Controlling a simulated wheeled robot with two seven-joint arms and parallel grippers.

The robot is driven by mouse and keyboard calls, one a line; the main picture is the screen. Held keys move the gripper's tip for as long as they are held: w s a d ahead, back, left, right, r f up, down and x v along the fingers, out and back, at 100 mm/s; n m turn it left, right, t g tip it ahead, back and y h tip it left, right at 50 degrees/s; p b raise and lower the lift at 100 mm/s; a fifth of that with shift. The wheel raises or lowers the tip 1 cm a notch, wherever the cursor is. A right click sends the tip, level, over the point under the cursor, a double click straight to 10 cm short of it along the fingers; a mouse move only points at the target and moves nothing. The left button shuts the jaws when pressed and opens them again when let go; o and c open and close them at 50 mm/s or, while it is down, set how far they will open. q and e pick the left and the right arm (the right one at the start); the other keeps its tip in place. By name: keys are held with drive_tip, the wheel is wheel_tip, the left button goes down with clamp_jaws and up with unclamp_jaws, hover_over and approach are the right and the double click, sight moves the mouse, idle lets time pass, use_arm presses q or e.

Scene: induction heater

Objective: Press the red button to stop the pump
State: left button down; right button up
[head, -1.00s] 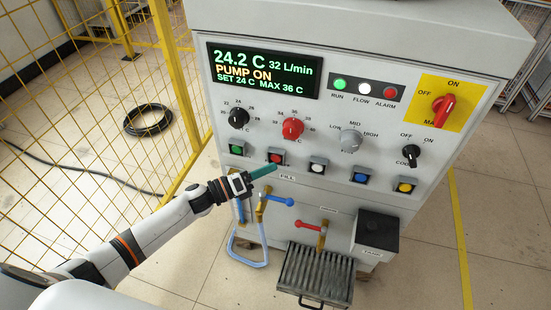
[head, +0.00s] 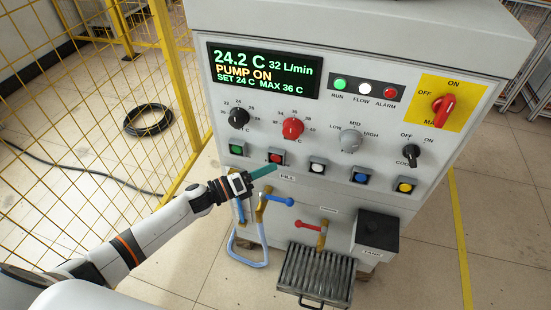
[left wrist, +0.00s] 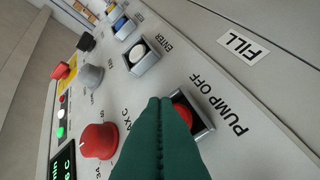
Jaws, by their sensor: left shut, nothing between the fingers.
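The red button (head: 276,157) sits in a dark square housing on the panel's lower row, between the green button (head: 237,149) and the white one (head: 317,165). In the left wrist view the red button (left wrist: 183,113) is labelled PUMP OFF and partly hidden behind the fingers. My left gripper (head: 273,168) is shut and empty, its green fingertips just below the button in the head view. The fingertips (left wrist: 160,101) overlap the button's edge in the wrist view; I cannot tell whether they touch it. The display (head: 263,70) reads PUMP ON. My right gripper is not in view.
A red dial (head: 293,128) is above the red button. Blue (head: 361,177) and yellow (head: 405,186) buttons are to the right. Below are a blue-handled valve (head: 277,199), a red-handled valve (head: 308,225) and a grated tray (head: 314,277). Yellow fencing (head: 95,110) stands left.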

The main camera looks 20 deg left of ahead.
use_arm(q)
drive_tip(key=shift+w, duration=0.1)
drive_tip(key=shift+w+b, duration=0.25)
drive_tip(key=shift+b, duration=0.05)
drive_tip(key=shift+w+a+f+b, duration=0.15)
drive_tip(key=shift+w+a+b, duration=0.15)
drive_tip(key=shift+w+b, duration=0.35)
idle(0.9)
drive_tip(key=shift+s, duration=0.15)
drive_tip(key=shift+s+d+f+p, duration=0.15)
drive_tip(key=shift+s+d+p, duration=0.15)
drive_tip(key=shift+s, duration=0.45)
drive_tip(key=shift+s, duration=0.1)
